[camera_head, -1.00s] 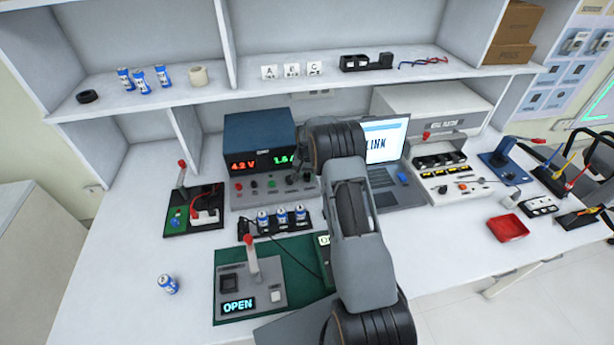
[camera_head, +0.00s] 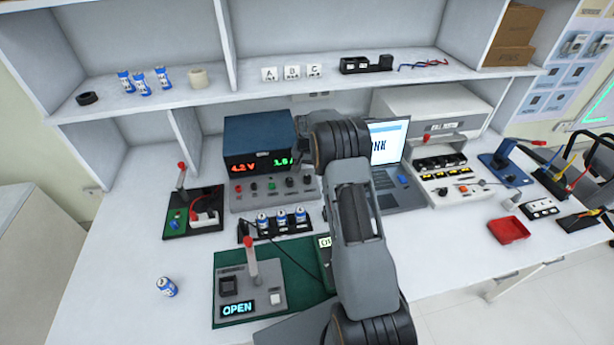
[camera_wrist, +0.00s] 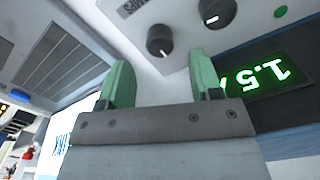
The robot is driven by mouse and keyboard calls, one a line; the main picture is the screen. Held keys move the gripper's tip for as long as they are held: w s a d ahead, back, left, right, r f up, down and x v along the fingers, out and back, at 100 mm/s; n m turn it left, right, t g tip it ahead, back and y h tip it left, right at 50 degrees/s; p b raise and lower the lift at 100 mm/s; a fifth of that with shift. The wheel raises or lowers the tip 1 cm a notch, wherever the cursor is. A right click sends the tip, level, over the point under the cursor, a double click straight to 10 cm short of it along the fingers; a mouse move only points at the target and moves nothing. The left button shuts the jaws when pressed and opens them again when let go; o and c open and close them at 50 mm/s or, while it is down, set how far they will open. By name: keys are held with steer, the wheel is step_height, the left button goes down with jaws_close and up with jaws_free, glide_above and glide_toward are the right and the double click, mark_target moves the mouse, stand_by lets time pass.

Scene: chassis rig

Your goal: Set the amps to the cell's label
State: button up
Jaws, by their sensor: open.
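The power supply (camera_head: 258,150) stands at the back of the desk. It shows a red 4.2 V and a green amps reading that is too small to read surely in the head view. In the wrist view the green amps display (camera_wrist: 268,80) is upside down and reads about 1.5. My gripper (camera_wrist: 160,60) is open, its green fingers pointing at the panel. A dark knob (camera_wrist: 160,40) lies just beyond the gap between the fingertips; I see no contact. A second knob (camera_wrist: 213,12) is beside it. Blue-and-white cells (camera_head: 282,217) stand in a black holder; their labels are unreadable.
A loose cell (camera_head: 166,287) is on the desk at front left. A fixture reading OPEN (camera_head: 237,308) sits on a green mat. A laptop (camera_head: 388,150) stands right of the power supply, partly behind my arm. A red tray (camera_head: 510,230) is farther right.

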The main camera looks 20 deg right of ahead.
mark_target(307, 177)
step_height(307, 177, up, 10)
steer(key=shift+f, duration=0.25)
steer(key=shift+a+f, duration=0.1)
stand_by(0.5)
